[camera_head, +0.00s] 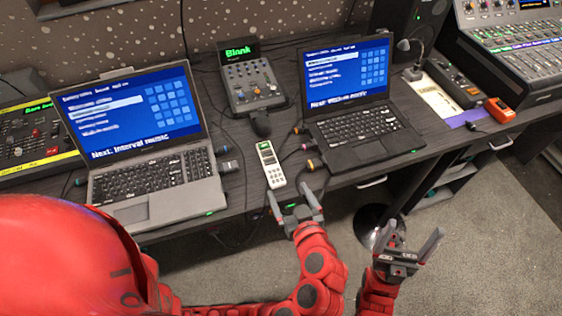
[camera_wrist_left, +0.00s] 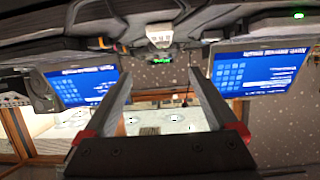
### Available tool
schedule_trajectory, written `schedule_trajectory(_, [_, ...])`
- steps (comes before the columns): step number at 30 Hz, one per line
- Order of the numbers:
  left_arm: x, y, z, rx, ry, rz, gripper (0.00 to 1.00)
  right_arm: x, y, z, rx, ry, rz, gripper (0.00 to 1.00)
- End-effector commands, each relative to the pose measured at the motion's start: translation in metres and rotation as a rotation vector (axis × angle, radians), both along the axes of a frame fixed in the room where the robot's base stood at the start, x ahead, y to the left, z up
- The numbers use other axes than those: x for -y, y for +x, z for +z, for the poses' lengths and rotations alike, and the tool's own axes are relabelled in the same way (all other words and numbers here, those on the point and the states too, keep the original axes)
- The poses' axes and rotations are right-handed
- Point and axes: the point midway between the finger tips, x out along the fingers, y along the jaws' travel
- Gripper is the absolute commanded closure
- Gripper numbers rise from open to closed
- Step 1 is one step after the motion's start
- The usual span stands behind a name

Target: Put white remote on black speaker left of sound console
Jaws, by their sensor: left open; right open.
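The white remote (camera_head: 270,164) lies flat on the dark desk between the two laptops. It also shows upside down near the top of the left wrist view (camera_wrist_left: 159,37). My left gripper (camera_head: 291,198) is open and empty, just on the near side of the remote and apart from it. Its two fingers show spread in the left wrist view (camera_wrist_left: 160,76). My right gripper (camera_head: 412,238) is open and empty in front of the desk edge. The black speaker (camera_head: 410,20) stands at the back, left of the sound console (camera_head: 510,40). Its top is cut off by the frame.
The left laptop (camera_head: 150,185) and right laptop (camera_head: 360,135) flank the remote. A small mixer (camera_head: 252,85) stands behind it, with a black mouse (camera_head: 260,124) between. Cables lie around it. A microphone (camera_head: 413,60) and orange device (camera_head: 500,110) are at the right.

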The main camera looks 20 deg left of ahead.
Motion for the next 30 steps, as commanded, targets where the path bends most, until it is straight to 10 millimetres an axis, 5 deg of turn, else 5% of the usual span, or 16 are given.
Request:
schedule_trajectory(5, [-0.012, 0.003, -0.006, -0.003, -0.018, 0.038, 0.07, 0.000, -0.003, -0.003, 0.006, -0.002, 0.002, 0.13])
schedule_trajectory(18, [-0.059, 0.072, -0.034, -0.007, -0.016, 0.036, 0.07, 0.000, -0.002, 0.014, 0.005, -0.002, 0.002, 0.13])
schedule_trajectory(30, [-0.076, 0.103, -0.047, -0.006, -0.014, 0.032, 0.07, 0.000, -0.002, 0.029, 0.004, -0.002, 0.002, 0.13])
